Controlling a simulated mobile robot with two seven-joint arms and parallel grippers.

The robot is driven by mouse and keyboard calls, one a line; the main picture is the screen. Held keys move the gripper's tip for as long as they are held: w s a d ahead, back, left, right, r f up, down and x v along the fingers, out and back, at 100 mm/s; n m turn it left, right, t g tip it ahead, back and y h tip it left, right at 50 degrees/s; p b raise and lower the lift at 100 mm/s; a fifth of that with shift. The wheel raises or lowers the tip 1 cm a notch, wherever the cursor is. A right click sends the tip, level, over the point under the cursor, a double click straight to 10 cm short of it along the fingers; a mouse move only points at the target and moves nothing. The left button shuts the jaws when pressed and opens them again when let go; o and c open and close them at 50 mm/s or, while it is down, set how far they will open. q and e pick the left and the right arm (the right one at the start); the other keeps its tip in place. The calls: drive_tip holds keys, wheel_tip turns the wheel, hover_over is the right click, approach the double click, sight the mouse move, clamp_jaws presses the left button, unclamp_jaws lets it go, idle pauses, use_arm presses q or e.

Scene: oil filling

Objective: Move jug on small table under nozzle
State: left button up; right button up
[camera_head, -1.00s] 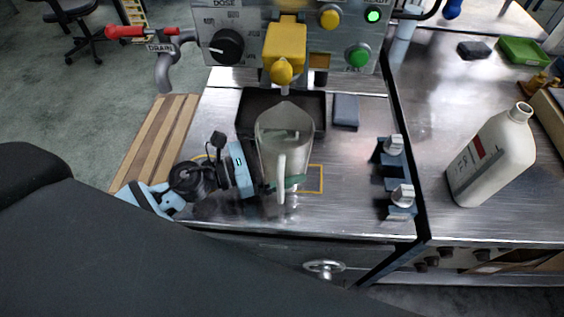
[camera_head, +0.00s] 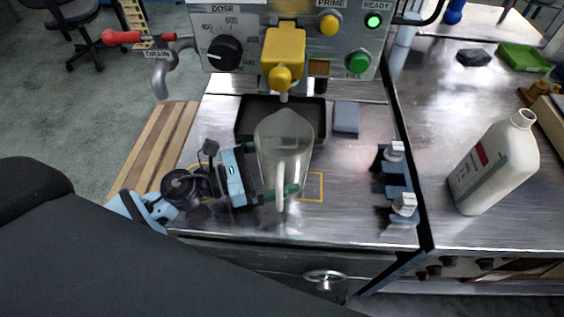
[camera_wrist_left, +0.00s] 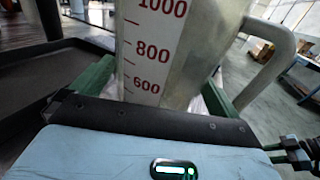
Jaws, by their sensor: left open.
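The clear jug (camera_head: 284,140) stands upright on the metal table top, in front of the nozzle, its handle toward me. The yellow nozzle (camera_head: 283,96) hangs just behind the jug's rim in the picture. My left gripper (camera_head: 274,192) reaches in from the left at the jug's lower part. In the left wrist view the jug (camera_wrist_left: 150,60), with red volume marks, stands between the green fingers of my left gripper (camera_wrist_left: 152,90), which is open. Whether the fingers touch the jug is hard to tell. My right gripper is not in view.
A black tray (camera_head: 242,128) lies behind the jug under the nozzle. A yellow outline (camera_head: 322,186) marks the table beside the jug. A grey block (camera_head: 346,117) and clamps (camera_head: 403,205) are to the right. A white bottle (camera_head: 495,165) stands on the right bench.

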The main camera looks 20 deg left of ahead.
use_arm(q)
drive_tip(key=b+v, duration=0.1)
drive_tip(key=v, duration=0.4)
drive_tip(key=shift+s+a+f+b, duration=0.1)
drive_tip(key=shift+s+f+b, duration=0.05)
drive_tip(key=shift+b, duration=0.2)
drive_tip(key=shift+s+a+r, duration=0.2)
drive_tip(key=shift+s+a, duration=0.15)
drive_tip(key=shift+a, duration=0.15)
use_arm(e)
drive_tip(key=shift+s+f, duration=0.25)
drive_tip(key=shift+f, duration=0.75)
